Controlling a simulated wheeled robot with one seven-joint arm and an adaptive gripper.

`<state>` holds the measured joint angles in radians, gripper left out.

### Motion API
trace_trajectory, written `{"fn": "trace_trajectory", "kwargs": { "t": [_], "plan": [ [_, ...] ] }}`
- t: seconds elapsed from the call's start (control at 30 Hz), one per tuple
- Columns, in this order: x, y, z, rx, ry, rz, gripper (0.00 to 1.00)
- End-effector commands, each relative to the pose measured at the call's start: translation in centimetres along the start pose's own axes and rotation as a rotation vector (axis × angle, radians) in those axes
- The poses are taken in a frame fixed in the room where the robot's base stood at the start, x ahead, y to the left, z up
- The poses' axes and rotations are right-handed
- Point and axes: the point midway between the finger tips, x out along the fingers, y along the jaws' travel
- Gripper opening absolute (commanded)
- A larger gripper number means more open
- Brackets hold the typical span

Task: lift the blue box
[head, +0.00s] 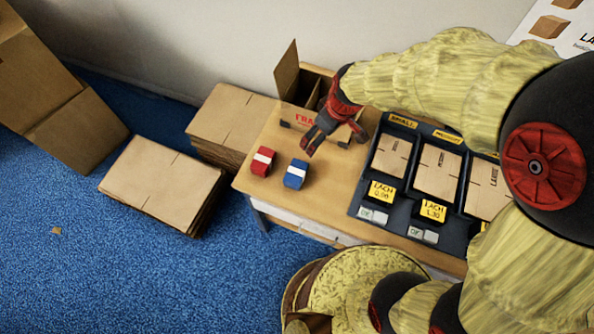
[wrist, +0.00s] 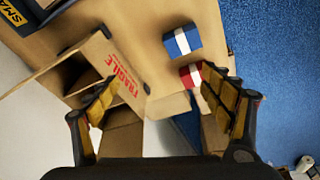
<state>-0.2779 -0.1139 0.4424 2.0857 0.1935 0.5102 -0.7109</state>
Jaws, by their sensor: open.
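The blue box (head: 295,174) has a white stripe and sits on the wooden table near its front left edge. In the wrist view the blue box (wrist: 182,41) lies beyond my fingertips, at the top. A red box (head: 263,161) with a white stripe sits just left of it; in the wrist view the red box (wrist: 191,75) is close to the right finger. My gripper (head: 307,146) is above the table, behind and slightly right of the blue box. In the wrist view my gripper (wrist: 155,85) has its fingers wide apart with nothing held between them.
An open carton marked FRAGILE (head: 290,117) stands at the table's back. A dark tray (head: 369,185) with compartments of flat cartons is to the right. Flat cardboard stacks (head: 160,178) lie left of the table (head: 315,205) on blue carpet. Bare tabletop lies around the blue box.

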Motion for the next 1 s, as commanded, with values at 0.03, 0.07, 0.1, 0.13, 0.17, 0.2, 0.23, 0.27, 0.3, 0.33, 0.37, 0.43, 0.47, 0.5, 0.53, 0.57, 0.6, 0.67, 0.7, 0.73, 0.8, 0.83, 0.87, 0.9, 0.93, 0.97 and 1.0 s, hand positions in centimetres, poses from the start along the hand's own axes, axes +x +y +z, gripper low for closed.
{"fn": "trace_trajectory", "kwargs": {
  "t": [0.03,0.07,0.1,0.13,0.17,0.2,0.23,0.27,0.3,0.33,0.37,0.43,0.47,0.5,0.53,0.57,0.6,0.67,0.7,0.73,0.8,0.83,0.87,0.9,0.93,0.97,1.0],
  "plan": [
    [2.1,-0.8,-0.4,-0.051,-0.023,-0.022,0.86],
    [3.3,-1.2,-0.6,-0.082,-0.032,-0.031,0.88],
    [5.0,-1.7,-0.8,-0.122,-0.043,-0.043,0.9],
    [6.2,-2.1,-0.9,-0.152,-0.05,-0.051,0.92],
    [7.3,-2.5,-1.0,-0.18,-0.058,-0.059,0.93],
    [8.8,-3.1,-0.9,-0.217,-0.067,-0.068,0.93],
    [9.8,-3.5,-0.9,-0.243,-0.073,-0.074,0.93],
    [10.8,-3.9,-0.8,-0.265,-0.08,-0.081,0.93],
    [11.9,-4.4,-0.7,-0.294,-0.087,-0.088,0.93],
    [12.7,-4.7,-0.6,-0.312,-0.092,-0.092,0.93],
    [13.4,-5.0,-0.5,-0.33,-0.096,-0.096,0.93],
    [14.7,-5.5,-0.2,-0.362,-0.104,-0.103,0.93],
    [15.1,-5.7,-0.1,-0.372,-0.106,-0.105,0.93],
    [15.5,-5.9,0.0,-0.383,-0.108,-0.107,0.93],
    [15.8,-6.0,0.1,-0.389,-0.11,-0.108,0.93],
    [16.1,-6.0,0.1,-0.393,-0.111,-0.109,0.93],
    [16.5,-6.1,0.2,-0.396,-0.112,-0.11,0.93],
    [17.1,-6.2,0.3,-0.399,-0.113,-0.111,0.93],
    [17.6,-6.2,0.4,-0.4,-0.113,-0.111,0.93],
    [17.9,-6.2,0.5,-0.399,-0.113,-0.111,0.93],
    [18.6,-6.2,0.5,-0.397,-0.112,-0.11,0.93],
    [18.8,-6.2,0.5,-0.397,-0.112,-0.11,0.93],
    [18.9,-6.2,0.5,-0.397,-0.112,-0.11,0.93],
    [19.2,-6.2,0.6,-0.397,-0.112,-0.11,0.93],
    [19.4,-6.2,0.6,-0.398,-0.112,-0.11,0.93],
    [19.6,-6.2,0.6,-0.398,-0.112,-0.11,0.93],
    [20.1,-6.1,0.7,-0.398,-0.112,-0.11,0.93]
  ]
}}
